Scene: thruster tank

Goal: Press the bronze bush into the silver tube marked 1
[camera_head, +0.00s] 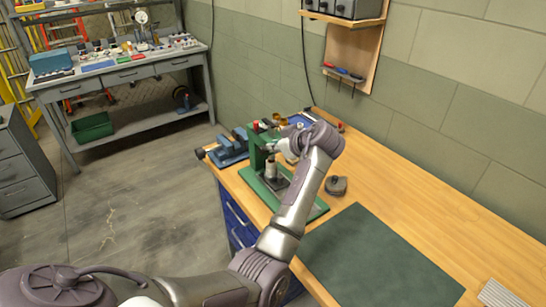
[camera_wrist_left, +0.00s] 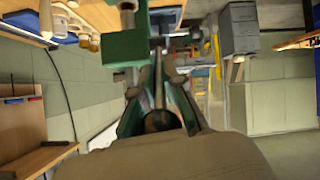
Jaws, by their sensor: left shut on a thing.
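The green press (camera_head: 257,160) stands on the bench. A pale silver tube (camera_head: 271,168) stands upright under its ram; its marking is too small to read. I cannot make out the bronze bush on it. My left gripper (camera_head: 287,148) is beside the press head, partly hidden by my own wrist. In the left wrist view, it is shut on a thin dark bar with a round dark end (camera_wrist_left: 160,119), which looks like the press lever, next to the green press body (camera_wrist_left: 125,47). My right gripper is not in view.
A blue vise (camera_head: 232,147) stands left of the press. A blue tray (camera_head: 301,120) and small parts lie behind it. A dark grey object (camera_head: 336,186) and a green mat (camera_head: 370,262) lie to the right. The bench's right side is mostly clear.

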